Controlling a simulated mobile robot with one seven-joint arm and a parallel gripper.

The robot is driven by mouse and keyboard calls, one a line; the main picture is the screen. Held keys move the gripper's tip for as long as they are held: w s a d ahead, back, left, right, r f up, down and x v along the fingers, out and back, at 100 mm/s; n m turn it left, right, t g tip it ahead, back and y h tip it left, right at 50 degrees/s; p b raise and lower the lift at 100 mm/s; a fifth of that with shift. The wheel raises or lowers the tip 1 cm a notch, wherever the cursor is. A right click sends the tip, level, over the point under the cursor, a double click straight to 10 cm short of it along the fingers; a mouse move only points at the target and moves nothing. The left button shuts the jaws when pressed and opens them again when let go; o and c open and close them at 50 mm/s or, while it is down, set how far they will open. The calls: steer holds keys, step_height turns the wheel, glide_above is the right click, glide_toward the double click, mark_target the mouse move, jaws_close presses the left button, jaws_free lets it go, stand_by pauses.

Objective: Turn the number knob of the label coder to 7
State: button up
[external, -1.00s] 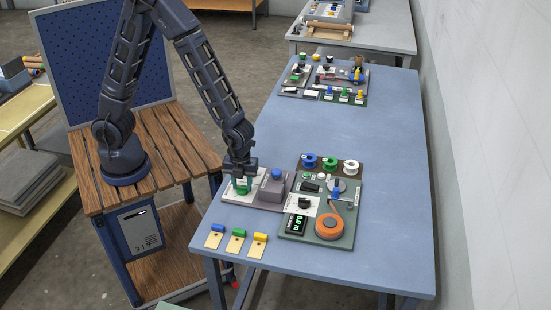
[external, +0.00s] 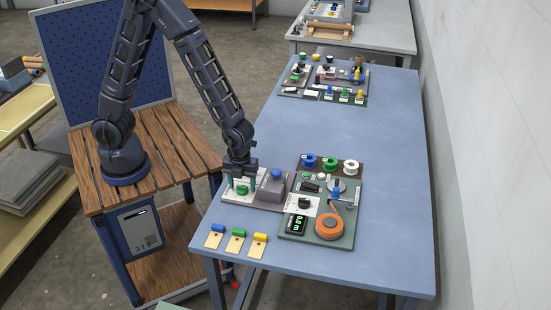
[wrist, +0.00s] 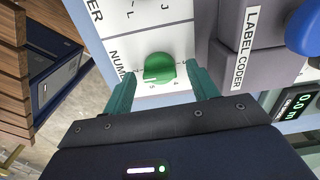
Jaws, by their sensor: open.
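The label coder (external: 268,198) sits at the near left of the blue table, a grey block beside a white dial panel. In the wrist view its grey body (wrist: 235,70) bears the words LABEL CODER. The green number knob (wrist: 158,67) is on the white panel, with a 5 and a 4 legible just below it. The knob's pointer direction is unclear. My gripper (wrist: 161,72) is open, one teal finger on each side of the knob, with gaps visible. It also shows over the panel in the external view (external: 241,182).
A blue domed button (external: 277,173) tops the coder block. To the right is a board with an orange reel (external: 329,227) and a 0.0 m display (external: 297,224). Several coloured tags lie at the near edge. The table's middle is clear.

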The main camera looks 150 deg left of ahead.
mark_target(241, 187)
step_height(241, 187, up, 11)
stand_by(0.7)
steer(key=shift+f, duration=0.1)
steer(key=s+d+r+n+t+y, duration=0.1)
steer(key=d+r+n, duration=0.1)
steer(key=d+r, duration=0.65)
steer(key=d+r+n+t, duration=0.15)
steer(key=d+r, duration=0.35)
steer(key=d, duration=0.6)
steer(key=s+d+r+n+t+h, duration=0.1)
steer(key=s+d+r+n, duration=0.4)
steer(key=s+d, duration=0.7)
step_height(241, 187, up, 2)
steer(key=shift+s+d+t, duration=0.15)
steer(key=shift+d+t, duration=0.4)
steer(key=shift+d, duration=0.45)
